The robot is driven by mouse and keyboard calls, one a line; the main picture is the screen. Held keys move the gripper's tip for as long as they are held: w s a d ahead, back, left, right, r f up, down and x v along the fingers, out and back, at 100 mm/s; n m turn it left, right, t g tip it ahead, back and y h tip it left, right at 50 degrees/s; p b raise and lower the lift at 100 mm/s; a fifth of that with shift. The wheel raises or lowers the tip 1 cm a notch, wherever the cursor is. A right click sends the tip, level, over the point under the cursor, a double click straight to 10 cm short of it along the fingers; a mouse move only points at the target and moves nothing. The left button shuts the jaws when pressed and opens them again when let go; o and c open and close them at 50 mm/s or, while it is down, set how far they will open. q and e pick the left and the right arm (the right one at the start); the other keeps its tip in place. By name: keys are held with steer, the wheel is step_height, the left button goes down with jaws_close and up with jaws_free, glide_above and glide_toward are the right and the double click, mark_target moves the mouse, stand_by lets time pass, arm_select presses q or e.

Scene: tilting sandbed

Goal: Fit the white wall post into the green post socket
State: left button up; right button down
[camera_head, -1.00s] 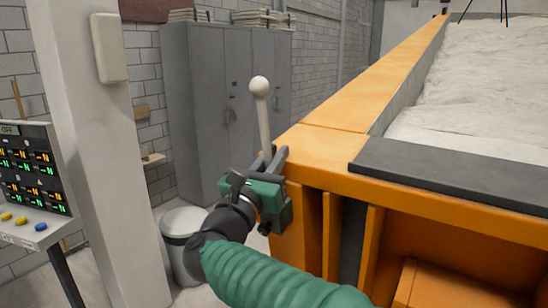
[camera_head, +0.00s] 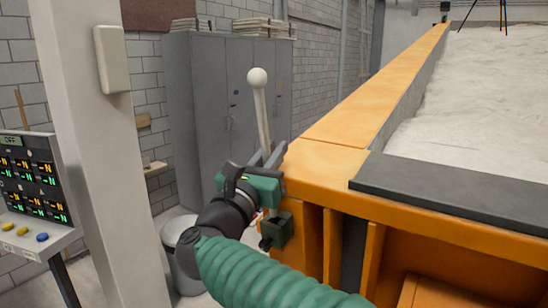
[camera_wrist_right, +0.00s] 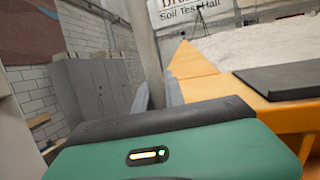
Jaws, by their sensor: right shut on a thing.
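The white wall post (camera_head: 262,115), a slim rod with a round ball on top, stands nearly upright in the head view, its top leaning slightly left. My right gripper (camera_head: 268,156) is shut on the post below its middle. The gripper's green body hides most of the post's lower part. A dark green block (camera_head: 278,231), which looks like the post socket, sits at the orange bed's front-left corner, just below my gripper. I cannot tell whether the post's lower end touches it. My left gripper is out of view.
The orange sandbed frame (camera_head: 330,160) with its black plate (camera_head: 440,190) lies close on the right. A grey bin (camera_head: 182,255) stands below left of my arm. A white pillar (camera_head: 100,150) and a control panel (camera_head: 35,190) are farther left.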

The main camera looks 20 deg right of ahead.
steer(key=shift+s+a+r+p, duration=0.15)
steer(key=shift+r+p, duration=0.25)
steer(key=shift+r, duration=0.6)
steer(key=shift+s+a+r+p, duration=0.15)
steer(key=shift+r+p, duration=0.25)
steer(key=shift+r, duration=0.6)
steer(key=f+b, duration=0.2)
steer(key=b, duration=0.1)
steer(key=f+b, duration=0.2)
steer(key=shift+w+d, duration=0.25)
steer(key=shift+w, duration=0.15)
steer(key=shift+s+r, duration=0.1)
steer(key=shift+b, duration=0.55)
